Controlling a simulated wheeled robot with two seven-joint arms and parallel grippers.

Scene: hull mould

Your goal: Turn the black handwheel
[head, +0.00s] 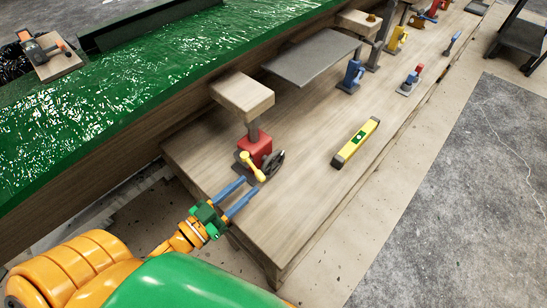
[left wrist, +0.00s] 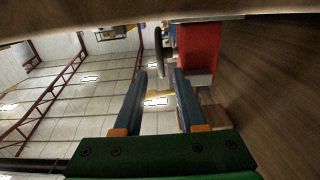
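The black handwheel (head: 275,162) is on the right side of a red jack body (head: 257,151) with a yellow handle (head: 252,167) at its front. In the left wrist view the handwheel (left wrist: 158,50) appears nearly edge-on, beside the red body (left wrist: 197,48). My left gripper (head: 250,186) is open, its two blue fingers pointing at the jack from the near side, just short of the handle. In the left wrist view the gap between the fingertips (left wrist: 161,76) looks empty, with a bit of yellow beyond it. My right gripper is not in view.
A wooden block (head: 242,94) sits on the jack's post. A yellow level (head: 355,143) lies to the right on the wooden bench (head: 290,215). A grey plate (head: 310,58), a blue clamp (head: 352,76) and other tools stand farther back. The green hull mould (head: 130,85) is at left.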

